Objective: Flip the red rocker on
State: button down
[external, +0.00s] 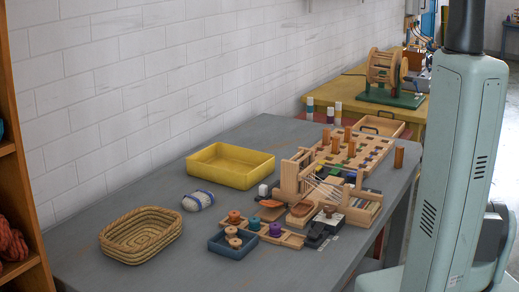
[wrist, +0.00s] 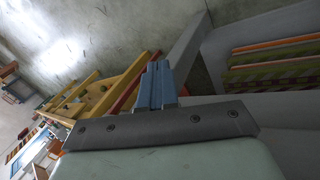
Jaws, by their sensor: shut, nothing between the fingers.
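I cannot make out a red rocker in either view. In the external view, a small dark device (external: 316,236) sits at the front right of the table, by the wooden loom; it is too small to tell whether it has a switch. My gripper (wrist: 157,72) shows in the wrist view with its blue fingers together and nothing between them. It is away from the tabletop items and faces the floor and furniture edges. In the external view only my pale green arm shows, at the right; the gripper is out of that picture.
The grey table (external: 120,205) holds a woven basket (external: 140,250), a yellow tray (external: 222,182), a wool skein (external: 198,201), a blue tray (external: 229,255) with spools, a wooden loom (external: 292,175) and a pegged board (external: 372,158). The table's left part is mostly clear.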

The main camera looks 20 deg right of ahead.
jog(key=shift+y, duration=0.8)
jog(key=w+a+r, duration=0.1)
jog(key=r, duration=0.4)
jog(key=w+a+r, duration=0.2)
jog(key=r, duration=0.3)
jog(key=w+a+r, duration=0.2)
jog(key=r, duration=0.2)
jog(key=shift+w+a+r, duration=0.1)
jog(key=shift+w+r, duration=0.15)
jog(key=shift+r, duration=0.15)
jog(key=a+r+n+y, duration=0.1)
jog(key=a+r+y, duration=0.1)
jog(key=a, duration=1.2)
jog(key=w+a+r+n+g+y, duration=0.1)
jog(key=a+r, duration=0.4)
jog(key=a, duration=0.9)
jog(key=w+a+r+n+y, duration=0.1)
jog(key=a+r, duration=0.3)
jog(key=a, duration=1)
jog(key=shift+n+g+y, duration=0.4)
jog(key=shift+n+y, duration=0.2)
jog(key=shift+y, duration=0.3)
jog(key=shift+w+f, duration=0.1)
jog(key=shift+w, duration=0.05)
jog(key=x, duration=0.8)
jog(key=s+x, duration=0.1)
jog(key=x, duration=0.3)
jog(key=shift+f, duration=0.3)
jog(key=shift+a+f, duration=0.15)
jog(key=shift+f, duration=0.45)
